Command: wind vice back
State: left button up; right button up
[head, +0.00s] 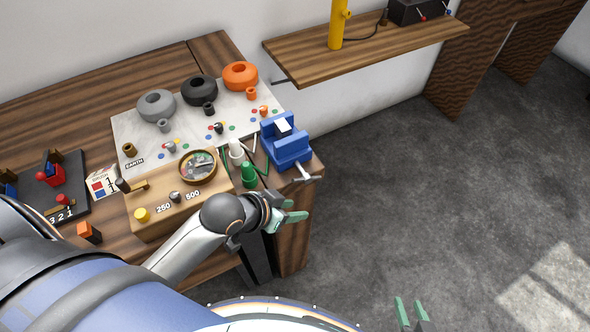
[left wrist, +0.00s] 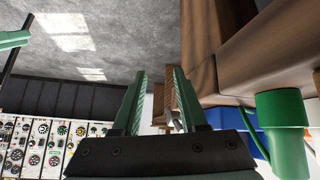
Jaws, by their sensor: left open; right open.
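A blue vice (head: 286,146) stands at the right end of the wooden bench (head: 299,236). Its pale handle (head: 304,172) sticks out at the front right, over the bench edge. A light block shows at its jaws. My left gripper (head: 299,209) is open and empty beside the front edge of the bench, below the vice handle. Its fingers (left wrist: 154,98) show apart in the left wrist view. My right gripper (head: 411,311) is open and empty over the floor at the bottom.
A green bottle-like object (head: 249,175) and a white one (head: 236,149) stand left of the vice. A wooden box with a round dial (head: 199,165) is further left. Behind are grey, black and orange rings (head: 240,76) on a board. A shelf (head: 370,52) hangs behind; floor at right is clear.

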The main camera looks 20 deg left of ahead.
aim_at(297, 179)
pick_arm(q)
notch_tip(297, 179, up, 17)
jog(key=a+m+g+y+p, duration=0.1)
jog(key=a+m+g+y, duration=0.15)
jog(key=m, duration=0.25)
jog(key=shift+g+h, duration=0.25)
jog(key=x, duration=1.2)
jog(key=shift+s+a+f, duration=0.1)
jog(key=shift+s+a, duration=0.05)
grip_shut()
